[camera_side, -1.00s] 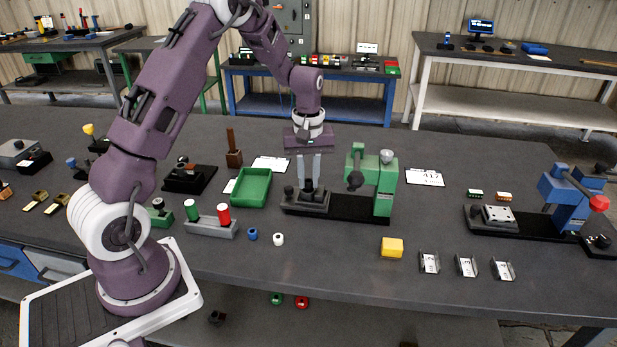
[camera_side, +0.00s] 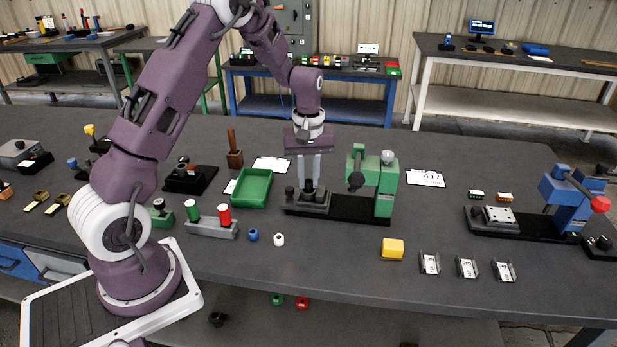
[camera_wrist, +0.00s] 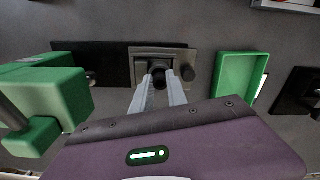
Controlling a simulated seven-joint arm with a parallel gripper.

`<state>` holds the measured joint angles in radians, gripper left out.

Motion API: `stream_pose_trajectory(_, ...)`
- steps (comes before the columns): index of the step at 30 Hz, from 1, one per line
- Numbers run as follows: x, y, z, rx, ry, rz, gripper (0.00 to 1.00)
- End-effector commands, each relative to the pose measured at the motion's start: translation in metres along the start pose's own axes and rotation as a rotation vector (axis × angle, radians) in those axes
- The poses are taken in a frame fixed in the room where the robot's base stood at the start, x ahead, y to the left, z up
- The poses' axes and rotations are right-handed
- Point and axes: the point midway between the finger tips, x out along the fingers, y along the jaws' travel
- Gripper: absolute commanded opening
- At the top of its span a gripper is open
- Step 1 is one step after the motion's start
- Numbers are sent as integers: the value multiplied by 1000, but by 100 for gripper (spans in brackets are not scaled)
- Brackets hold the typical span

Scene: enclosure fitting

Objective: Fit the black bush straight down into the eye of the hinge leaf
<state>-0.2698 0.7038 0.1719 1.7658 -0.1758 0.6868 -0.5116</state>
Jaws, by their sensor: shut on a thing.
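My gripper (camera_side: 309,186) points straight down over a grey fixture block (camera_side: 322,208) on a black base plate. In the wrist view my gripper (camera_wrist: 160,82) has its two pale fingers closed on a dark round part, which I take for the black bush (camera_wrist: 158,68). The bush is upright at the fixture block (camera_wrist: 143,55). I cannot tell how deep it sits in an eye. The hinge leaf cannot be made out under the fingers.
A black knob (camera_side: 289,192) stands on the block beside the fingers. A green press (camera_side: 385,180) stands just right of it. A green tray (camera_side: 251,188) lies to the left.

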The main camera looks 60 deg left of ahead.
Motion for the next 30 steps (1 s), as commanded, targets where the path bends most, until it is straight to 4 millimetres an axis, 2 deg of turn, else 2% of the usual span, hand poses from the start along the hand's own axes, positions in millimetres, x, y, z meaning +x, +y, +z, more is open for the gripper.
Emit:
stream_pose_trajectory(14,9,0,0,0,-1,0,0)
stream_pose_trajectory(29,0,0,0,0,0,0,0)
stream_pose_trajectory(30,0,0,0,0,0,0,26)
